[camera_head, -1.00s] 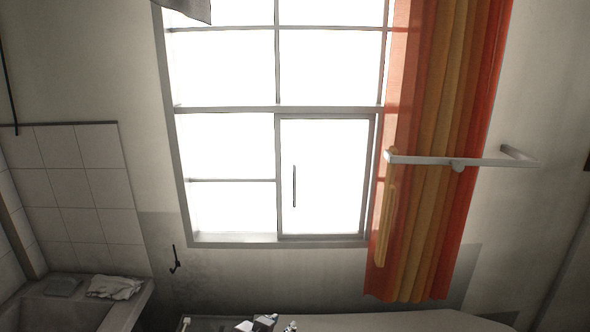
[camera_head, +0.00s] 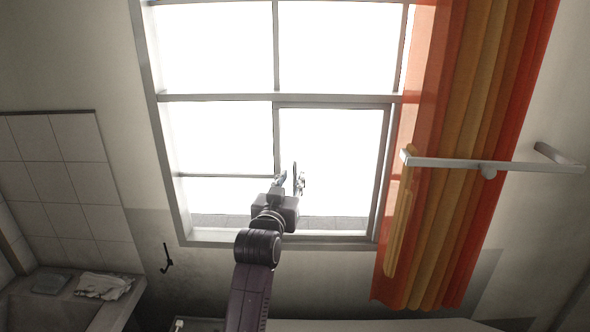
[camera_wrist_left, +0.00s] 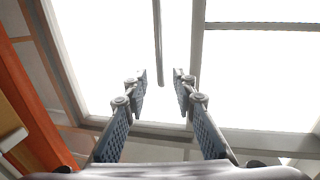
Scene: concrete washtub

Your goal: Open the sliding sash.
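The sliding sash (camera_head: 384,165) is the framed lower right pane of the bright window. Its thin dark upright handle (camera_head: 295,176) stands near the sash's left side, partly hidden by my left gripper (camera_head: 291,184) in the head view. In the left wrist view the handle (camera_wrist_left: 158,42) hangs down from the top edge, lined up with the gap between the fingers. The left gripper (camera_wrist_left: 160,88) is open, one finger to each side of the handle's lower end. I cannot tell whether the fingers touch it. My right gripper is not in view.
An orange and yellow curtain (camera_head: 455,210) hangs right of the window, with a pale rail bracket (camera_head: 480,164) in front. A washtub ledge (camera_head: 120,300) with folded cloth (camera_head: 104,286) is at lower left. A dark hook (camera_head: 166,259) is on the wall.

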